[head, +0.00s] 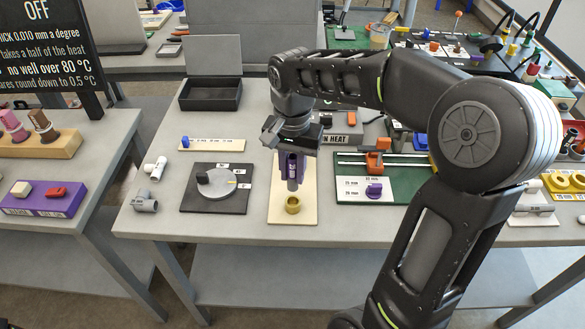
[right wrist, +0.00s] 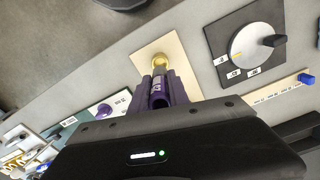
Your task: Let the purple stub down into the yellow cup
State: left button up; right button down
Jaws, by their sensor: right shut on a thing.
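My right gripper (head: 292,172) is shut on the purple stub (head: 292,163), which hangs roughly upright between its fingers. The yellow cup (head: 292,205) stands on a cream board (head: 306,217) on the table, just below and nearer than the stub in the head view. A small gap shows between the fingertips and the cup. In the right wrist view the stub (right wrist: 158,98) sits between the fingers, with the cup (right wrist: 160,62) just beyond its end, partly hidden. I cannot tell whether they are exactly in line. My left gripper is out of view.
A dark board with a round grey dial (head: 217,184) lies left of the cream board. A green board (head: 400,190) with an orange clamp and purple knob lies to the right. A black tray (head: 211,94) is at the back left. Grey and white pipe fittings (head: 145,203) lie at the left edge.

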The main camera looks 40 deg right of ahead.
aim_at(293, 183)
jog(key=shift+f+b, duration=1.15)
jog(key=shift+f, duration=0.7)
jog(key=shift+f, duration=0.15)
jog(key=shift+f+b, duration=1.5)
jog(key=shift+f, duration=0.35)
jog(key=c, duration=1.2)
grip_release()
jog(key=shift+o, duration=0.2)
jog(key=shift+r, duration=0.1)
notch_tip(293, 183, up, 8)
jog(key=shift+f, duration=0.15)
